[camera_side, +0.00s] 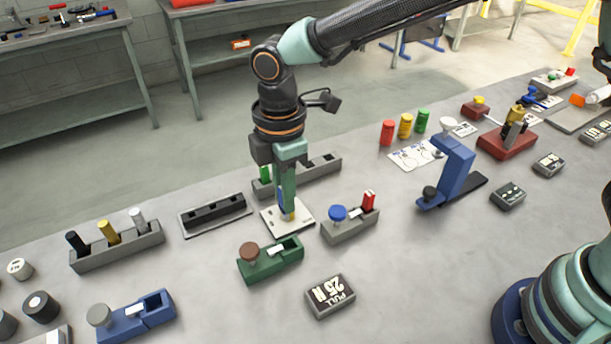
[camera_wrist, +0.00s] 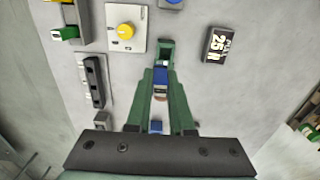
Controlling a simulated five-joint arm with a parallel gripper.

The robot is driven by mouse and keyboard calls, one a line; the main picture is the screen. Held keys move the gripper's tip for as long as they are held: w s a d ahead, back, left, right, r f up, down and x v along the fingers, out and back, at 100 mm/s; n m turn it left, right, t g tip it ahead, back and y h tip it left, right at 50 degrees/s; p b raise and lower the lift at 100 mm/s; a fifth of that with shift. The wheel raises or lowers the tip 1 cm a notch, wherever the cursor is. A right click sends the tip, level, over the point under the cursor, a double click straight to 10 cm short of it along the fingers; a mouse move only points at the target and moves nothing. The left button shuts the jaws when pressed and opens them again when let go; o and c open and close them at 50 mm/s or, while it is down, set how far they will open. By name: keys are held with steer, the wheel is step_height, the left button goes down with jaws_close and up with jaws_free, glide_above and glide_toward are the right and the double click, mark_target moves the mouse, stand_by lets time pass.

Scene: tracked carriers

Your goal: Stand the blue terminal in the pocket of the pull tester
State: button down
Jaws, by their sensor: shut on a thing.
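My gripper (camera_side: 287,207) points straight down, with its fingers shut on the blue terminal (camera_side: 281,197). In the wrist view the terminal (camera_wrist: 160,76) shows as a blue piece between the green fingertips (camera_wrist: 161,82). The fingers hide most of it in the side view. A low green fixture with a brown knob (camera_side: 270,260) and an open slot at its right end stands nearest the block reading "PULL 25 N" (camera_side: 330,296); I take this fixture for the pull tester. In the side view my gripper appears behind it, in front of a white plate (camera_side: 270,217). The terminal's lower end is not clear.
A grey fixture with a blue knob (camera_side: 350,225) holds a red terminal. A black slotted rack (camera_side: 215,213) lies left of the plate. A long rack (camera_side: 118,247) holds black, yellow and white terminals. A blue press (camera_side: 455,175) stands to the right. Bare table lies in front.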

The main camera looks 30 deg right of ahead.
mark_target(288, 216)
steer(key=shift+s+a+f, duration=0.1)
steer(key=shift+s+f, duration=0.1)
steer(key=shift+f, duration=0.55)
steer(key=shift+s+d+f, duration=0.1)
steer(key=shift+s+f, duration=0.05)
steer(key=shift+f, duration=0.6)
steer(key=shift+s+a+f, duration=0.1)
steer(key=shift+s+f, duration=0.1)
steer(key=shift+f, duration=0.55)
steer(key=shift+f, duration=1.6)
stand_by(1.1)
steer(key=shift+c, duration=1.2)
jaws_free()
step_height(288, 216, up, 7)
stand_by(0.7)
